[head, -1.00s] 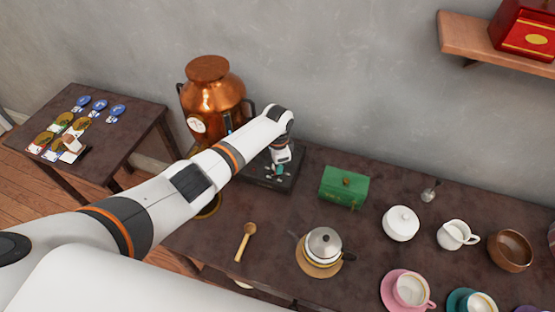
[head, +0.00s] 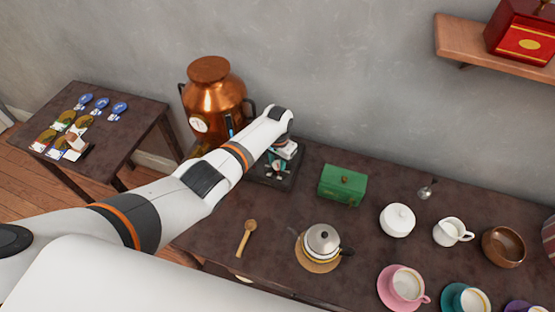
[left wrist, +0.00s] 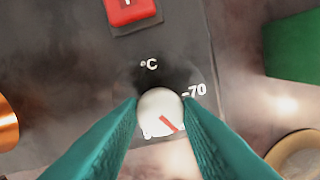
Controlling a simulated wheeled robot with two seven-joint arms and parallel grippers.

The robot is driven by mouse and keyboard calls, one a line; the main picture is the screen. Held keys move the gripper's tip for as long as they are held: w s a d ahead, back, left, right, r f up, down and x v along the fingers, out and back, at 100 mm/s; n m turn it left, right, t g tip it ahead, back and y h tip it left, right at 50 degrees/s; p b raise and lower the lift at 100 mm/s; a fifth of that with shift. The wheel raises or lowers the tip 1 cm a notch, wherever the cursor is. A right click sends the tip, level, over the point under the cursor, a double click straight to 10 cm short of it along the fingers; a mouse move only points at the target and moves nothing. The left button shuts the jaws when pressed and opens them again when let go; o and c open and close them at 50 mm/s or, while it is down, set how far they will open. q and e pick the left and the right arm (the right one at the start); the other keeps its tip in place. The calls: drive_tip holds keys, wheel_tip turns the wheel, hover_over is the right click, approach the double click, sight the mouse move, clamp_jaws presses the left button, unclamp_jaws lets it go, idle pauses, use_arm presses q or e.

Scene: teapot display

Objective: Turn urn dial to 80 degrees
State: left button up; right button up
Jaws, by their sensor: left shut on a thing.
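The copper urn (head: 212,98) stands at the back left of the long table, with a round white gauge on its front. The dark control base (head: 292,177) lies at its right. In the left wrist view the white round dial (left wrist: 160,106) has a red pointer line toward its lower right. A "°C" mark is above it and "70" is at its upper right; other markings are hidden. My left gripper (left wrist: 162,103) is shut on the dial, one teal finger on each side. It also shows over the base in the head view (head: 278,167). My right gripper is not in view.
A red button (left wrist: 130,10) is above the dial on the panel. A green box (head: 342,185) stands right of the base.

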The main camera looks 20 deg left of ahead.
sight(277, 164)
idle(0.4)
use_arm(q)
drive_tip(key=o, duration=1)
drive_tip(key=shift+c, duration=0.2)
drive_tip(key=shift+r, duration=0.65)
wheel_tip(277, 164, up, 11)
drive_tip(key=shift+f, duration=0.15)
